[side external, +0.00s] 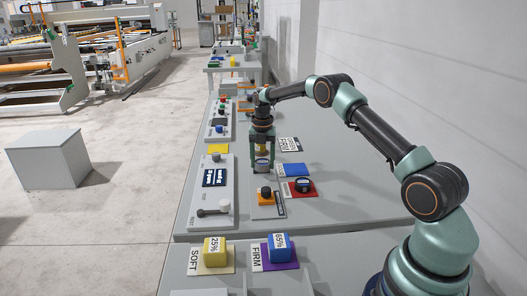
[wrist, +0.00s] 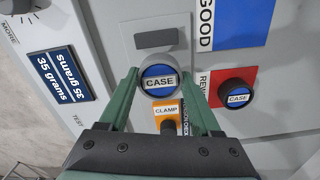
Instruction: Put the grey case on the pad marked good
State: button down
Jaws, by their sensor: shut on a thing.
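The grey case (wrist: 158,79), round with a blue label reading CASE, is between my gripper's fingers in the wrist view. My gripper (side external: 262,162) is shut on it, above the grey fixture plate (side external: 257,209). I cannot tell whether the case touches the plate. The blue pad marked GOOD (wrist: 245,22) lies to the right of the case in the wrist view, and is bare where it shows. The pad also shows in the side view (side external: 291,170), just right of my gripper.
A black case (wrist: 237,93) sits on the red pad (side external: 313,191) beside the blue one. An orange CLAMP block (wrist: 169,110) with a black knob is close to the held case. A panel (wrist: 57,72) reads 35 grams. Yellow and blue blocks stand on the front table.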

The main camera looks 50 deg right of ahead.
aim_at(262, 170)
jog(key=shift+f, duration=1.7)
jog(key=shift+f, duration=0.2)
jog(key=shift+c, duration=0.4)
grip_release()
